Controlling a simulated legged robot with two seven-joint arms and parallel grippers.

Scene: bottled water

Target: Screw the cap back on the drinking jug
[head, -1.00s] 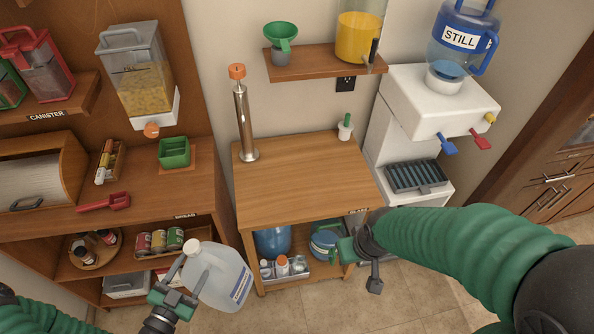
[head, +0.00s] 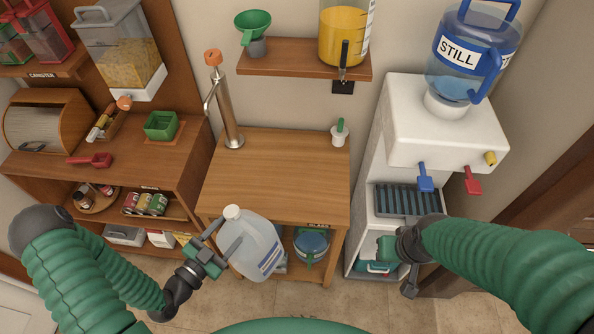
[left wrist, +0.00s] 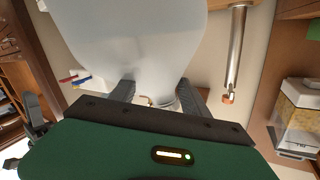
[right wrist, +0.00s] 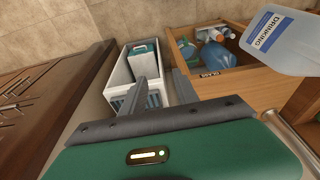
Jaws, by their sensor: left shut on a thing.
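The translucent white drinking jug (head: 255,245) hangs in front of the wooden table, tilted, with its pale top (head: 232,212) towards the upper left. My left gripper (head: 222,238) is shut on it near the neck; the jug body also fills the upper left wrist view (left wrist: 135,35). Its label, "DRINKING", reads in the right wrist view (right wrist: 265,32). I cannot tell whether the pale top is a cap or the bare mouth, and I see no separate cap clearly. My right gripper (head: 388,248) is open and empty in front of the water dispenser, apart from the jug.
The wooden table (head: 275,170) is mostly bare, with a metal pump tap (head: 225,110) at back left and a small white pot (head: 340,134) at back right. The white dispenser (head: 440,130) with the STILL bottle (head: 470,60) stands right. A shelf unit (head: 150,168) stands left.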

